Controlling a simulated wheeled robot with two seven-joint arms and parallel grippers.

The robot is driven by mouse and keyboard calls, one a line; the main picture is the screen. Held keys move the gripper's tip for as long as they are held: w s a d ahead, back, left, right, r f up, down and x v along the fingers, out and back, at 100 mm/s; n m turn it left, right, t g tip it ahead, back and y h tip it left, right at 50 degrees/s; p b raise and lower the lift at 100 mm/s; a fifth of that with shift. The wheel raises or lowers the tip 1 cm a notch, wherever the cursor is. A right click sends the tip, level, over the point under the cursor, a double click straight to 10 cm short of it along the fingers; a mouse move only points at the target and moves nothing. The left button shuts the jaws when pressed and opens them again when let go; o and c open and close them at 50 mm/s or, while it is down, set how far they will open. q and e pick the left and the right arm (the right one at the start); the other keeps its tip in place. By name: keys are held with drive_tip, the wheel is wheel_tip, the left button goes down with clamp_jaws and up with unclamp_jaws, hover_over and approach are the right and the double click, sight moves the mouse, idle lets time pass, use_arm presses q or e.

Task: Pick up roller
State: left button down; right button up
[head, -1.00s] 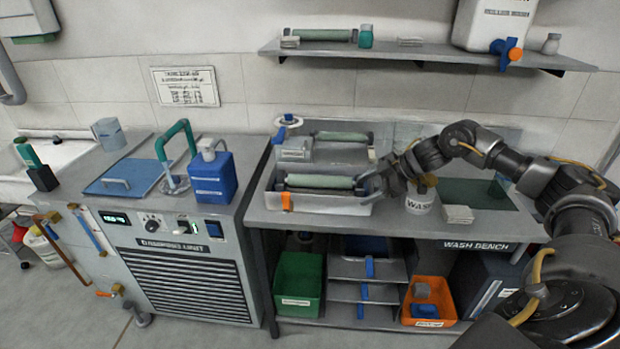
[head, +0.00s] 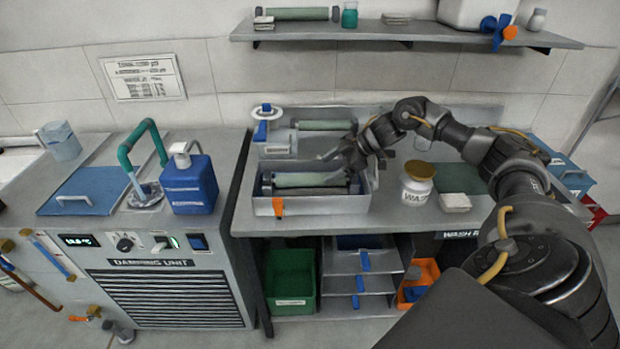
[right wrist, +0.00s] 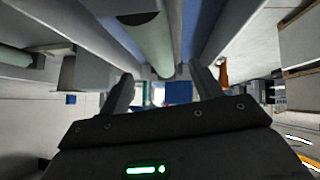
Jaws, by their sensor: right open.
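A pale green roller (head: 308,180) with dark ends lies in the front grey tray (head: 318,204) on the wash bench. A second green roller (head: 325,125) lies in the unit behind it, and a third (head: 297,14) is on the shelf. My right gripper (head: 340,168) is open and empty at the right end of the front tray, close to the roller's right end. In the right wrist view a green roller (right wrist: 150,42) runs down between my open fingers (right wrist: 160,88). I cannot tell whether they touch it. My left gripper is not in view.
A white jar with a gold lid (head: 418,182) and a pale block (head: 455,202) stand right of the tray. A blue bottle (head: 188,185) and a green tap (head: 140,150) are on the unit at left. The shelf (head: 400,33) hangs above.

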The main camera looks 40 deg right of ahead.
sight(319, 175)
drive_tip(key=shift+w+a+f, duration=0.2)
drive_tip(key=shift+w+f, duration=0.15)
drive_tip(key=shift+f, duration=0.15)
drive_tip(key=shift+a, duration=0.1)
drive_tip(key=p+x, duration=0.2)
drive_tip(key=x, duration=0.2)
drive_tip(key=shift+w+a+f, duration=0.1)
drive_tip(key=shift+w+f, duration=0.2)
drive_tip(key=shift+f, duration=0.15)
drive_tip(key=shift+s, duration=0.1)
drive_tip(key=shift+c, duration=0.8)
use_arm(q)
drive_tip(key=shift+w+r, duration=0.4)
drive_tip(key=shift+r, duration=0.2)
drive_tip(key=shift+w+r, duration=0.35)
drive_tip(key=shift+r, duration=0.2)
use_arm(e)
drive_tip(key=c, duration=1.1)
drive_tip(key=shift+r, duration=0.1)
